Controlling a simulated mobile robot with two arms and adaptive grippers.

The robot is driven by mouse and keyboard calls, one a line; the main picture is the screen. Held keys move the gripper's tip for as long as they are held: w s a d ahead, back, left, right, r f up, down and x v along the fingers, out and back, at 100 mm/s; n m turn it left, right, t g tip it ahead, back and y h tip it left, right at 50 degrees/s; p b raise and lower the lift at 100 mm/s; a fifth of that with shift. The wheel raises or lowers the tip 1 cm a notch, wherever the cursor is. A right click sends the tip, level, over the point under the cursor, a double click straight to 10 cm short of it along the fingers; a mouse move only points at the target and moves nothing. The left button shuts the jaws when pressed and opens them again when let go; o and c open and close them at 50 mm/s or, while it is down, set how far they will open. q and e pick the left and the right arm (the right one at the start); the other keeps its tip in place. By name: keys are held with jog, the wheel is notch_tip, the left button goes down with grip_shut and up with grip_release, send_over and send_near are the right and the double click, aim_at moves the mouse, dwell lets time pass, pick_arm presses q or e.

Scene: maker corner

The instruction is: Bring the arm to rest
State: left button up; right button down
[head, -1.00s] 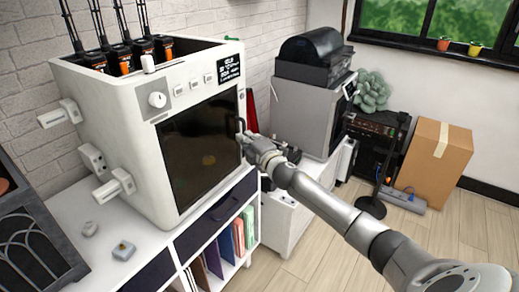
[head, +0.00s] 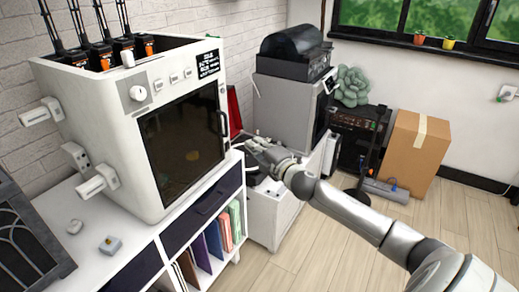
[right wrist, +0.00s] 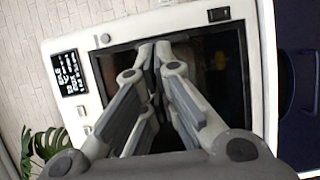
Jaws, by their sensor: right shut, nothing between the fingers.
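My right gripper (head: 250,146) is shut and empty. It hangs in the air to the right of the white machine (head: 85,110), and a gap shows between it and the machine's dark door handle (head: 223,123). The machine's dark glass door (head: 180,135) looks closed, with a faint yellowish object behind the glass. In the right wrist view the gripper's fingers (right wrist: 162,50) are close together in front of the dark glass (right wrist: 215,85). My left gripper is not in view.
The machine stands on a white shelf unit (head: 130,245) with coloured folders below. A grey machine (head: 285,110) on a white cabinet (head: 268,220) stands behind my gripper. A cardboard box (head: 415,155) is at the right. The wooden floor in front is free.

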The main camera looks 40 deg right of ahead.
jog(key=shift+s+d+f, duration=0.1)
jog(key=shift+s+d, duration=0.05)
jog(key=shift+s, duration=0.4)
